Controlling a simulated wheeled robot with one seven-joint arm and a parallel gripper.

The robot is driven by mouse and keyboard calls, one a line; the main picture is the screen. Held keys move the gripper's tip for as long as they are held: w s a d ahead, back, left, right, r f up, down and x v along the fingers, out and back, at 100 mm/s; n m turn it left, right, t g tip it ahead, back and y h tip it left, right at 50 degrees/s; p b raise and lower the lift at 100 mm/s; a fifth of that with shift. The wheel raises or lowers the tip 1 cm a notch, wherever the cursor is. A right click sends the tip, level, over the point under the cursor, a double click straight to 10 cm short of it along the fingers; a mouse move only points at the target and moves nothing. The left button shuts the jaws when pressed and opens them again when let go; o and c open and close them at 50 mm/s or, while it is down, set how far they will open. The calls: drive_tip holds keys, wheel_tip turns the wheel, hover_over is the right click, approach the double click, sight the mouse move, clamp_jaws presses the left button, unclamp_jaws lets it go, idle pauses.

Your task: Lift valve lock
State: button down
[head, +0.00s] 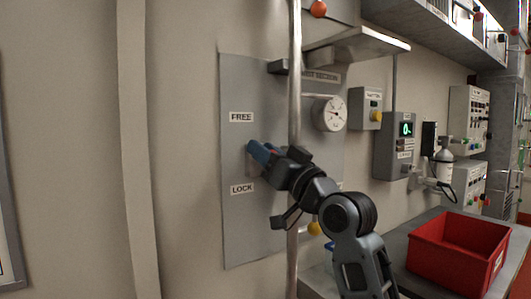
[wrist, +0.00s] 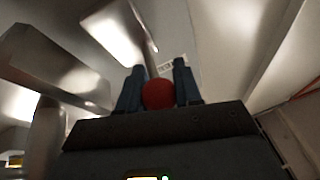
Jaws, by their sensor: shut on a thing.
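A grey panel (head: 235,225) on the wall carries a FREE label (head: 241,117) above a LOCK label (head: 242,189). My gripper (head: 254,150) is at the panel between these labels, nearer FREE in the picture. In the wrist view, my gripper's blue fingers (wrist: 157,82) stand on both sides of a red round knob (wrist: 158,95), which I take to be the valve lock's handle. The gripper is shut on it. In the head view the knob is hidden by the fingers, and the lock's exact position cannot be told.
A vertical metal pipe (head: 295,90) runs in front of the panel, close to my wrist. A pressure gauge (head: 331,113) and a shelf-like bracket (head: 355,46) are to the right. A red crate (head: 455,262) stands on the bench at lower right.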

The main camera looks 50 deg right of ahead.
drive_tip(key=shift+r+p, duration=1.15)
drive_tip(key=shift+r, duration=0.65)
drive_tip(key=c, duration=0.8)
unclamp_jaws()
drive_tip(key=shift+s+f, duration=0.1)
drive_tip(key=shift+f, duration=0.05)
drive_tip(key=shift+s+f, duration=0.2)
drive_tip(key=shift+s, duration=0.05)
drive_tip(key=b+v, duration=0.2)
drive_tip(key=v, duration=0.5)
drive_tip(key=shift+a+r, duration=0.1)
drive_tip(key=shift+r, duration=0.1)
